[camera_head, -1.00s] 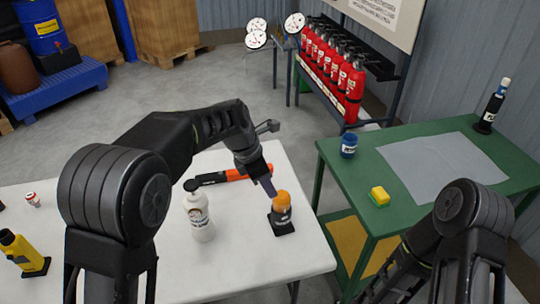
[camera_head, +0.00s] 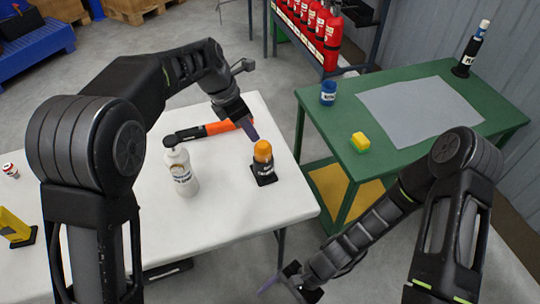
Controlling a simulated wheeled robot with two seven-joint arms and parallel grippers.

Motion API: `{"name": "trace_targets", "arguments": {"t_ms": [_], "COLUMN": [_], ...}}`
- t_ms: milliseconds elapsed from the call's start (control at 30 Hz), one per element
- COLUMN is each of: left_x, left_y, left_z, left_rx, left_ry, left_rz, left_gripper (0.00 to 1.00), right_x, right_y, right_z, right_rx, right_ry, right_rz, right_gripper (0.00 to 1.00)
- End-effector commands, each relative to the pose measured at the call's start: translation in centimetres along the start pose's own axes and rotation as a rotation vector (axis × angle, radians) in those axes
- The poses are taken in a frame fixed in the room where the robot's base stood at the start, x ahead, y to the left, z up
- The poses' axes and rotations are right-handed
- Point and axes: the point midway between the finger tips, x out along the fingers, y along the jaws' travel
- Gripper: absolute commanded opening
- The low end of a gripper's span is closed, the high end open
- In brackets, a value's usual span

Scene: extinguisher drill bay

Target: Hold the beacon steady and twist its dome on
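The beacon (camera_head: 263,165) stands upright on the white table near its right edge, with an orange dome on a black base. The dome sits on top of the base; I cannot tell whether it is fastened. My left gripper (camera_head: 251,132) reaches down from the left just behind the dome. One finger shows close to the dome; whether it touches, and how far apart the fingers are, is hidden. My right gripper (camera_head: 279,288) is low at the bottom of the picture, in front of the table and away from the beacon. Its finger gap is unclear.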

Motion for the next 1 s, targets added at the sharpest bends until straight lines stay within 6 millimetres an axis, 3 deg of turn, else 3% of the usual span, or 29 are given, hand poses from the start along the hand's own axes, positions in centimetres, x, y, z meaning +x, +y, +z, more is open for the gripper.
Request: {"name": "trace_targets", "arguments": {"t_ms": [100,233,367,500,700,1000], "left_x": [0.0,0.0,0.0,0.0,0.0,0.0], "left_y": [0.0,0.0,0.0,0.0,0.0,0.0], "left_z": [0.0,0.0,0.0,0.0,0.0,0.0], "left_rx": [0.0,0.0,0.0,0.0,0.0,0.0], "left_ry": [0.0,0.0,0.0,0.0,0.0,0.0], "left_rz": [0.0,0.0,0.0,0.0,0.0,0.0], "left_gripper": [0.36,0.36,0.36,0.36,0.36,0.36], "right_x": [-0.9,-4.0,-8.9,-15.4,-24.1,-24.1], "right_y": [-5.0,-12.3,-19.1,-24.4,-28.1,-30.1], "right_z": [2.9,4.2,2.9,-0.7,-7.0,-7.9], "right_rx": [0.217,0.43,0.594,0.733,0.871,0.903], "right_ry": [-0.186,-0.382,-0.533,-0.644,-0.692,-0.485], "right_rz": [-0.156,-0.395,-0.659,-0.958,-1.372,-1.503], "right_gripper": [0.81,0.81,0.81,0.81,0.81,0.81]}}
